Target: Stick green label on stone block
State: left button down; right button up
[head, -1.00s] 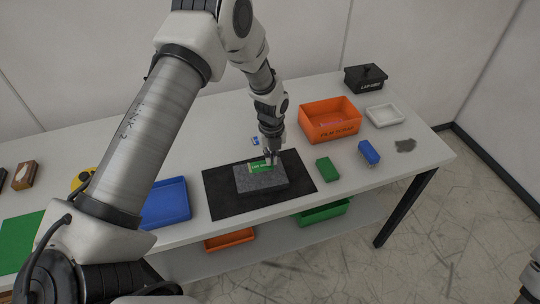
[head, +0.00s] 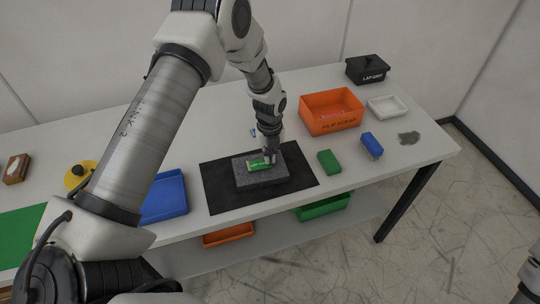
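The stone block (head: 262,178) is a dark grey speckled slab lying flat on a black mat (head: 222,194). The green label (head: 257,165), with pale lettering, is at the block's top face, near its middle. It looks flat against the stone or very close to it; I cannot tell if it touches all along. My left gripper (head: 269,158) points down over the block, its fingertips at the label's right end, and appears shut on it. The fingertips are small and partly hidden. My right gripper is out of view.
Right of the mat are a green block (head: 329,162), a blue block (head: 371,145), an orange bin (head: 333,123), a white tray (head: 387,107) and a black lidded box (head: 366,71). Left are a blue tray (head: 164,198) and a yellow round item (head: 79,175). Bins sit on the lower shelf.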

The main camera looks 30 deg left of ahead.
pick_arm(q)
jog(key=shift+f, duration=0.1)
jog(key=shift+s+f+b, duration=0.1)
jog(key=shift+f+b, duration=0.25)
dwell(1.0)
jog(key=c, duration=1.2)
grip_release()
jog(key=shift+c, duration=0.2)
notch_tip(320, 180, up, 12)
